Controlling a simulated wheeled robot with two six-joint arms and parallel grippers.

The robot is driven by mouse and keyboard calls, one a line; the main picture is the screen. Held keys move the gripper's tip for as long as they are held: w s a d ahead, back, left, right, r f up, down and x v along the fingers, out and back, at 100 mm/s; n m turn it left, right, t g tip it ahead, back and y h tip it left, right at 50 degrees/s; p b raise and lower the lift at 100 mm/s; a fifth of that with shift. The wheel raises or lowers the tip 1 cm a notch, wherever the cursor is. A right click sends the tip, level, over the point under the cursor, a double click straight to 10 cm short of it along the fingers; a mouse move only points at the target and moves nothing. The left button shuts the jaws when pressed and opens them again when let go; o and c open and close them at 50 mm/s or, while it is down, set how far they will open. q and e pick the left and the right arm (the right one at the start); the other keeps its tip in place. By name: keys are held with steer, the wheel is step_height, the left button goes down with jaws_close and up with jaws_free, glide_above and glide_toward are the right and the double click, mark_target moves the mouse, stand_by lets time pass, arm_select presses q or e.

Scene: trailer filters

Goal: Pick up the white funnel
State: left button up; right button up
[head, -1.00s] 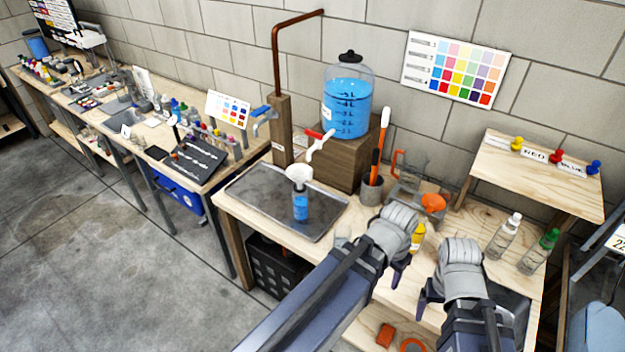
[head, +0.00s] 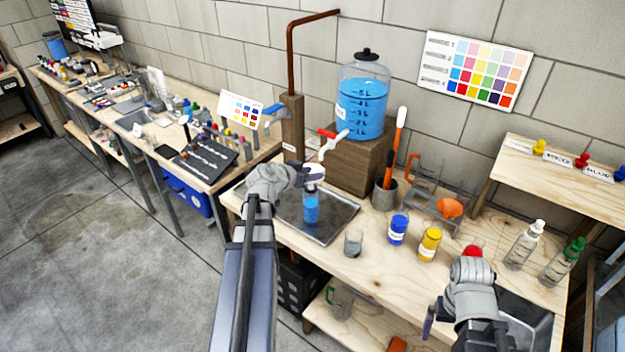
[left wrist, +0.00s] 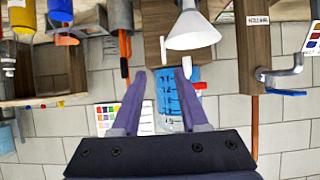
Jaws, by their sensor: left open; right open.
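The white funnel (head: 314,172) sits on a small bottle of blue liquid (head: 311,209) on the dark tray. It is partly hidden by my left gripper (head: 308,171) in the head view. In the left wrist view the funnel (left wrist: 192,31) appears large, above and to the right of the fingertips. My left gripper (left wrist: 165,73) is open, with nothing between its fingers, close beside the funnel. My right gripper (head: 440,312) is open over the right part of the bench, far from the funnel.
A white tap (head: 335,142) hangs just above the funnel, by the blue water jug (head: 362,105) on its wooden block. The dark tray (head: 341,220) lies below. A glass beaker (head: 353,242), blue jar (head: 398,229) and yellow jar (head: 430,243) stand to the right.

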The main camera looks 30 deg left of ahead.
mark_target(321, 170)
arm_select(q)
steer(key=b+x, duration=0.1)
steer(key=x, duration=0.1)
steer(key=b+x, duration=0.1)
steer(key=x, duration=0.2)
steer(key=b+x, duration=0.1)
steer(key=x, duration=0.2)
steer(key=shift+a+b, duration=0.35)
jaws_close()
stand_by(0.5)
